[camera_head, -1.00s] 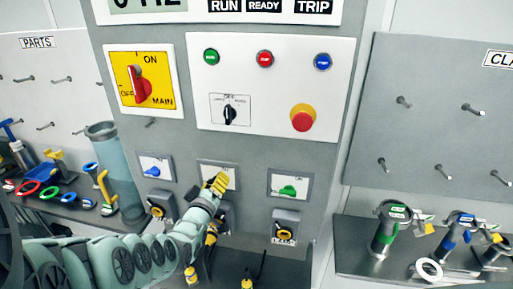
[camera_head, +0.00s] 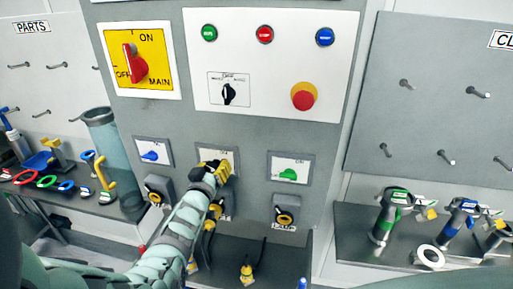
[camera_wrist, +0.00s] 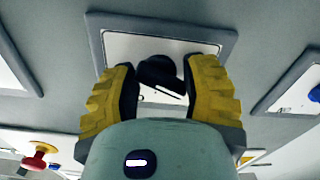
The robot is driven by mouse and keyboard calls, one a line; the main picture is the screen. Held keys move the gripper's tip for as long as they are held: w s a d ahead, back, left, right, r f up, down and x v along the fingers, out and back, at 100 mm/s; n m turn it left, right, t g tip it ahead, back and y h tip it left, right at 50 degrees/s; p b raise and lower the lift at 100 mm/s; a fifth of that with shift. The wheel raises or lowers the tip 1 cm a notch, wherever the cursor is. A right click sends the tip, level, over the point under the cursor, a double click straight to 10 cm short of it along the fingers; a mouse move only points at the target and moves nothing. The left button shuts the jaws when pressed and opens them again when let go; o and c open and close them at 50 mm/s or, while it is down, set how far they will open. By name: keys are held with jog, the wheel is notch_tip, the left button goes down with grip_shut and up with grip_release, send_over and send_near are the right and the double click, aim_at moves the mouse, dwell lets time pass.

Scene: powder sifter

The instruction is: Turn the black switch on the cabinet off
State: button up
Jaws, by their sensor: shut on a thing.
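The black switch (camera_wrist: 160,72) sits on a white plate with a grey frame (camera_wrist: 207,45), and it shows between my fingers in the wrist view. In the head view this plate (camera_head: 233,156) is the middle one of a row of three on the cabinet (camera_head: 250,135). My gripper (camera_head: 222,168) covers the switch there, so its angle is hidden.
A blue switch (camera_head: 150,155) is left of my gripper and a green switch (camera_head: 288,174) is right. Yellow-black rotary knobs (camera_head: 284,216) sit below. Above are a small black selector (camera_head: 229,94), a red stop button (camera_head: 303,96) and the red main switch (camera_head: 135,65).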

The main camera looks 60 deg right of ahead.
jog(key=m+b, duration=0.3)
jog(key=shift+s+d+f, duration=0.1)
jog(key=shift+s+f, duration=0.1)
jog(key=b+v, duration=0.4)
jog(key=v, duration=1.2)
jog(key=w+a+r+t+h+p, duration=0.2)
jog(key=a+r+p, duration=0.2)
jog(key=r, duration=0.6)
jog(key=w+a+r+t+h+p, duration=0.2)
jog(key=a+r+p, duration=0.2)
jog(key=r, duration=0.6)
jog(key=shift+a+m+t+h+p, duration=0.3)
jog(key=shift+a+t+h+p, duration=0.1)
jog(key=shift+p, duration=1)
jog(key=shift+w+f, duration=0.1)
jog(key=shift+w, duration=0.05)
